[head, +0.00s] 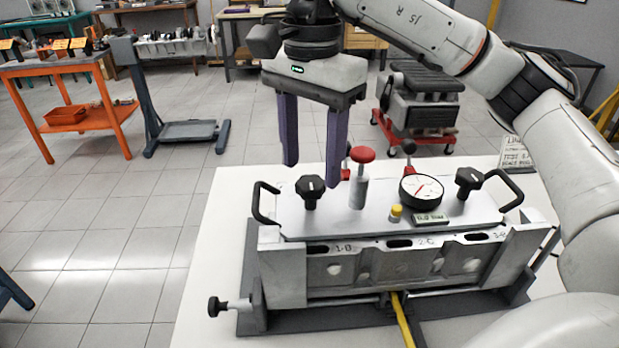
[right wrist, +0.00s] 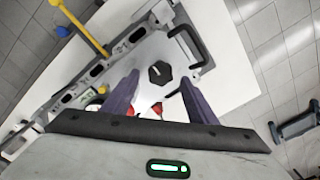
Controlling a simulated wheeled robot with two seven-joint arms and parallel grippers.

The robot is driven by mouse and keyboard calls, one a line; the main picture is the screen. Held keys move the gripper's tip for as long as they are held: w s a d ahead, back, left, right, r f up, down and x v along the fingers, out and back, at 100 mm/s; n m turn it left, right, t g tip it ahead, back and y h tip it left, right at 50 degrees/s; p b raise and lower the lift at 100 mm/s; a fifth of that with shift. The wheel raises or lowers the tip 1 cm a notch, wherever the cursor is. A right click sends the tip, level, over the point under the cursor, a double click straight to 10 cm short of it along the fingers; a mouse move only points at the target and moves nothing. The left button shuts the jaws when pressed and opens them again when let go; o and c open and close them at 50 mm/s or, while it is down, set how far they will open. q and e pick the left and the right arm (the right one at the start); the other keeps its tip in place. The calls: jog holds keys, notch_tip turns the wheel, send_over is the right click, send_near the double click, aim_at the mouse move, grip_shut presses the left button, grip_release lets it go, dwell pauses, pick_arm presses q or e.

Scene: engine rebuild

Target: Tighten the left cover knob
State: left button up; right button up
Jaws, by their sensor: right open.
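The left cover knob (head: 310,188) is black and lobed with a white mark. It stands on the left end of the grey cover plate (head: 290,222) on the engine block (head: 283,280). In the right wrist view the knob (right wrist: 160,73) shows ahead of the fingertips, roughly between them. My right gripper (head: 312,174) points down with its two purple fingers spread, just above and around the knob's place. It also shows in the right wrist view (right wrist: 159,84), open, with nothing held. Whether a finger touches the knob cannot be told. My left gripper is not in view.
A red-capped post (head: 362,156) stands close right of the fingers. A black handle (head: 266,205) rises left of the knob. A dial gauge (head: 421,190), a yellow button (head: 396,212) and the right knob (head: 469,181) are farther right. The white table (head: 205,285) is clear at left.

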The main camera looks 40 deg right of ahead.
aim_at(311, 195)
notch_tip(311, 195, down, 2)
jog(key=shift+f, duration=0.4)
jog(key=c, duration=1.1)
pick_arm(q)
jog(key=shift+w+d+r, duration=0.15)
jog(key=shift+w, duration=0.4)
